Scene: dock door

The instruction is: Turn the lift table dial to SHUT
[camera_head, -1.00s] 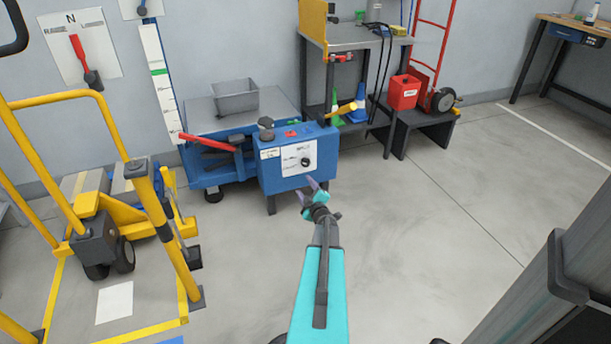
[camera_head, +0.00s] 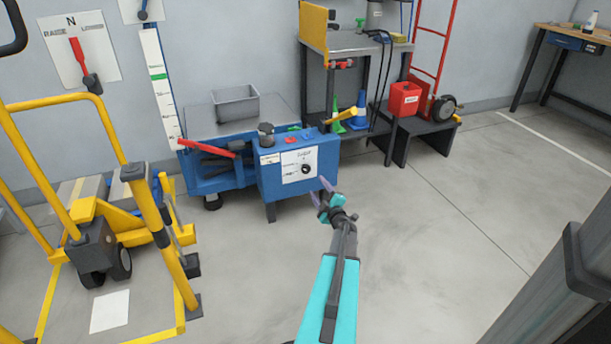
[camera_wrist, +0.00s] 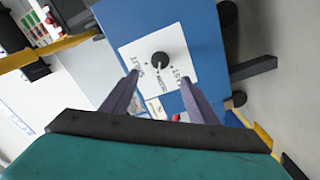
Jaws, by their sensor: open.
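The lift table dial (camera_head: 306,169) is a small black knob on a white label plate (camera_head: 291,172) on the front of a blue control box (camera_head: 268,183). In the wrist view the dial (camera_wrist: 161,60) sits on the white plate, with lettering around it, one word looking like SHUT. Its pointer direction is too small to tell. My gripper (camera_head: 325,189) is open and empty, in front of and to the lower right of the dial. In the wrist view its two purple fingers (camera_wrist: 158,98) are apart, short of the dial and not touching it.
The lift table (camera_head: 230,125) carries a grey bin (camera_head: 235,104), with a red lever (camera_head: 207,146) at its side. A yellow stacker (camera_head: 95,240) stands left. A bench with a red container (camera_head: 405,99) stands back right. Floor right of the box is clear.

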